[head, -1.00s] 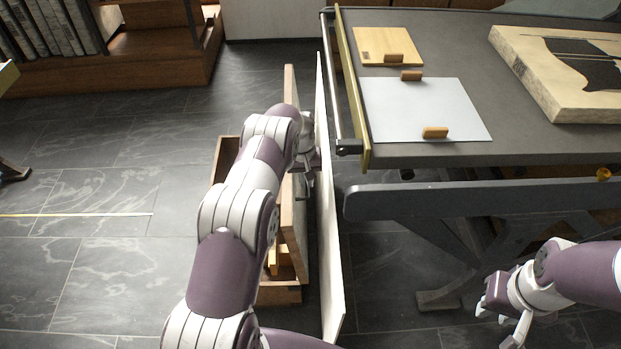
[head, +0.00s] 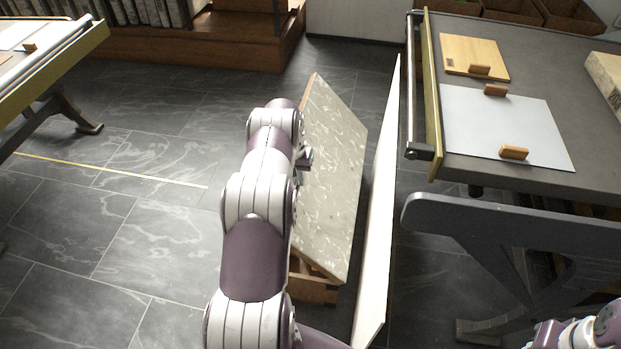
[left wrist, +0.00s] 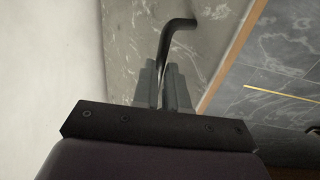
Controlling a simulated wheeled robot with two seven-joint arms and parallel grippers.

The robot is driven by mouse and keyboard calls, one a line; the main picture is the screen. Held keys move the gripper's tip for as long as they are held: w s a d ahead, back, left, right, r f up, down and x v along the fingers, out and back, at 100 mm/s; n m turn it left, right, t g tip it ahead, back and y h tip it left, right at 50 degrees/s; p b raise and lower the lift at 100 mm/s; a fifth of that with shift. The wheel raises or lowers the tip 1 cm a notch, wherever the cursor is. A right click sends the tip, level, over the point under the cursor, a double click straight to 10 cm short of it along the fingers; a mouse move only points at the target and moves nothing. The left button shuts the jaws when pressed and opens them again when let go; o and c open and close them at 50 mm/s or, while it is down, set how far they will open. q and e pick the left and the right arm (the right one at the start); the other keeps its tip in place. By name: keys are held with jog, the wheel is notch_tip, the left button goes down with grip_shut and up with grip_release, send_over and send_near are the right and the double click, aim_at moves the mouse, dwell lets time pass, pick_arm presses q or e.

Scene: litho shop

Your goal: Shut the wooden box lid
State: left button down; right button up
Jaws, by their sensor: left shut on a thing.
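The wooden box (head: 315,290) stands on the floor, partly hidden behind my left arm and its own lid. Its lid (head: 335,170) has a grey marbled face with a thin wooden edge and leans at a steep tilt above the box, part open. My left gripper (head: 306,156) is at the lid's face, largely hidden by my arm in the head view. In the left wrist view the gripper (left wrist: 163,72) is shut on a dark bent handle (left wrist: 177,28) in front of the marbled lid (left wrist: 130,35). My right arm (head: 590,328) shows only at the bottom right corner.
A tall pale panel (head: 380,210) stands upright just right of the lid. Right of it is a grey-topped table (head: 560,80) with paper and wooden blocks. Another table (head: 60,65) is at the far left. The tiled floor (head: 160,240) left of my arm is clear.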

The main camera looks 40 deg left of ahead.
pick_arm(q)
jog(key=shift+s+a+f, duration=0.15)
jog(key=shift+a, duration=0.15)
jog(key=c, duration=1.2)
grip_release()
jog(key=shift+o, duration=0.2)
notch_tip(320, 180, up, 13)
jog(key=p, duration=0.3)
jog(key=shift+s+a, duration=0.2)
jog(key=shift+a, duration=0.2)
jog(key=shift+f, duration=0.15)
